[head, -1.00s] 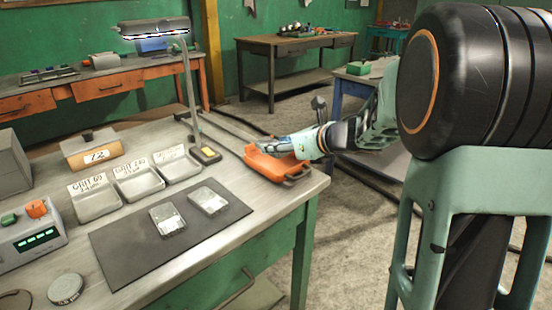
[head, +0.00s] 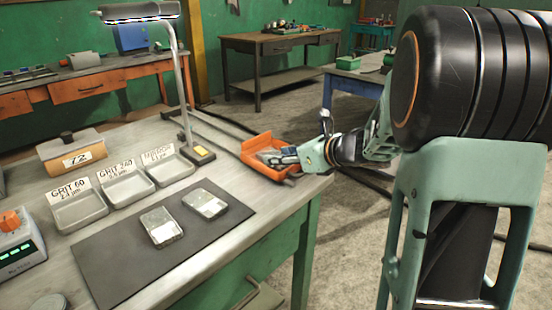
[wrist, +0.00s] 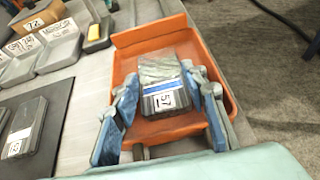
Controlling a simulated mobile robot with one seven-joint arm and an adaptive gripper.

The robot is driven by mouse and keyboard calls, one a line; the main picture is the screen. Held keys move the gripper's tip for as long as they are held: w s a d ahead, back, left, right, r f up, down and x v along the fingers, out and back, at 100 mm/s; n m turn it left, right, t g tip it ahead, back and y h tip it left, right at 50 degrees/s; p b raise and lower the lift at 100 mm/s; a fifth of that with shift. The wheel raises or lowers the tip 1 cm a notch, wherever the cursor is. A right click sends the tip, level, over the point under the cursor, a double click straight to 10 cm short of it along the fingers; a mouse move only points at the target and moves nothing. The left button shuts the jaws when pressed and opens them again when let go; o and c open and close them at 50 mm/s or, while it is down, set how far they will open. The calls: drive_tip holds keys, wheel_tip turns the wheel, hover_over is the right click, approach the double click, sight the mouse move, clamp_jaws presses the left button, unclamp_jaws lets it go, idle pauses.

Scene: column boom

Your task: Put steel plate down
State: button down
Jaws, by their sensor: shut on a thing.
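A grey steel plate (wrist: 160,72) with a white "57" label and a blue stripe shows in the wrist view, inside the outline of the orange tray (wrist: 221,100). My gripper (wrist: 163,86) has its blue-grey fingers on either side of the plate, shut on it. In the head view my gripper (head: 274,157) reaches into the orange tray (head: 257,144) near the bench's right edge. The plate there is small and partly hidden by the fingers. I cannot tell whether its underside touches the tray floor.
Two similar plates (head: 162,227) (head: 205,203) lie on a dark mat (head: 105,262). Labelled grit trays (head: 80,212) stand behind the mat. A lamp (head: 187,105) stands on the bench left of the orange tray. Open floor lies beyond the bench's right edge.

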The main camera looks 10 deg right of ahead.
idle(0.3)
drive_tip(key=c, duration=1.6)
unclamp_jaws()
drive_tip(key=shift+f, duration=0.15)
drive_tip(key=o, duration=0.4)
drive_tip(key=shift+s, duration=0.1)
drive_tip(key=shift+o, duration=0.2)
drive_tip(key=shift+r, duration=0.2)
drive_tip(key=shift+s+d+r, duration=0.2)
drive_tip(key=shift+d+r, duration=0.05)
drive_tip(key=shift+d, duration=0.05)
drive_tip(key=p+v, duration=0.2)
drive_tip(key=v, duration=0.9)
drive_tip(key=shift+s, duration=0.2)
